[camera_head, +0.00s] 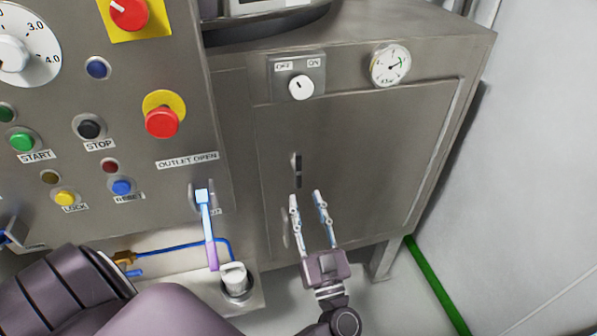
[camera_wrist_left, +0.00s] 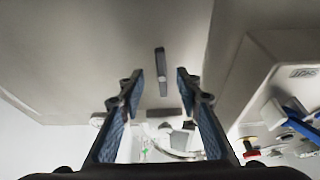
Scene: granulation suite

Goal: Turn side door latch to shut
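The side door (camera_head: 370,150) is a flat grey metal panel on the right part of the machine. Its latch (camera_head: 297,165) is a small dark bar, standing about upright near the door's left edge. In the left wrist view the latch (camera_wrist_left: 161,65) is a narrow dark bar, centred ahead of and between the fingertips. My left gripper (camera_head: 307,197) is open and empty, just below the latch in the head view. Its two fingers (camera_wrist_left: 160,88) stand apart in the wrist view, with no visible contact on the latch. My right gripper is not in view.
An OFF/ON switch (camera_head: 301,87) and a gauge (camera_head: 390,66) sit above the door. A blue outlet lever (camera_head: 205,215) and a white-capped fitting (camera_head: 234,278) are left of the gripper. A red button (camera_head: 162,121) is on the panel. Floor is clear at right.

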